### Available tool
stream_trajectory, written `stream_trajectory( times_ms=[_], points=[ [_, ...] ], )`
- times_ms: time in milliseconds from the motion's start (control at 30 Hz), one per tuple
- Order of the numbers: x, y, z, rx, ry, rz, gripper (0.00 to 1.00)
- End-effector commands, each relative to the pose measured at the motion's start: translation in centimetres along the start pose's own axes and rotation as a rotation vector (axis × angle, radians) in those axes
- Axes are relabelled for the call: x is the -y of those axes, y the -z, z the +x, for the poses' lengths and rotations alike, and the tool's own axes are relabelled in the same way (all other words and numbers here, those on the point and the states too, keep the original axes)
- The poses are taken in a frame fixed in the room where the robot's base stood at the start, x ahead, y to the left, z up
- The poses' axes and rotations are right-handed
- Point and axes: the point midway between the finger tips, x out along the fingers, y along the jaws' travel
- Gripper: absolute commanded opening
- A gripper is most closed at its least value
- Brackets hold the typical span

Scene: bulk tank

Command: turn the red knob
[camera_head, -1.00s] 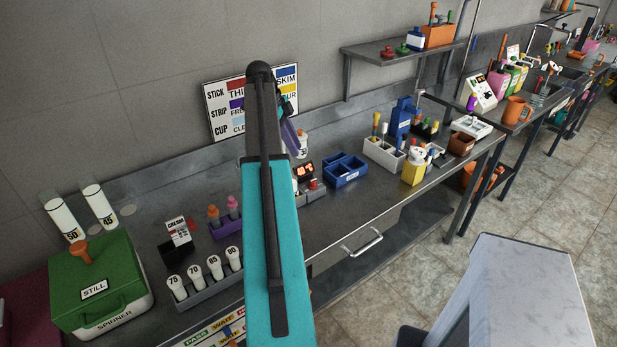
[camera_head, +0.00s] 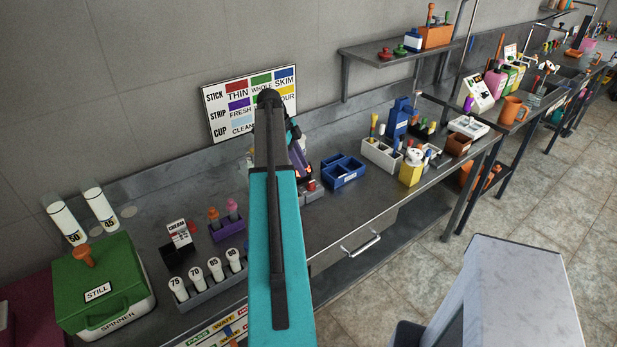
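A small red knob (camera_head: 311,186) shows on the front of a small grey device (camera_head: 313,196) on the steel counter, just right of my arm. My arm and gripper hide much of this device. The end of my arm reaches over the counter in front of the wall chart, and my gripper (camera_head: 300,160) is partly seen there, above and slightly left of the red knob. Its fingers are too small and covered to tell whether they are open or shut. I cannot tell whether it touches the device.
A blue divided tray (camera_head: 343,174) stands close to the right of the device. A purple rack (camera_head: 227,228) and a grey rack of white-topped pieces (camera_head: 209,290) stand left. A green spinner box (camera_head: 98,285) is at far left. A wall chart (camera_head: 225,108) stands behind.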

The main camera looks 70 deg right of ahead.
Motion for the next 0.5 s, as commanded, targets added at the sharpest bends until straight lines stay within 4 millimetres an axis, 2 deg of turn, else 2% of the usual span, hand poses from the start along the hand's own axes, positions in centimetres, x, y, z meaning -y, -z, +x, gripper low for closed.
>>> stream_trajectory(
  times_ms=[500],
  points=[
    [0.0, 0.1, 5.2, 0.0, -0.002, 0.001, 0.26]
  ],
)
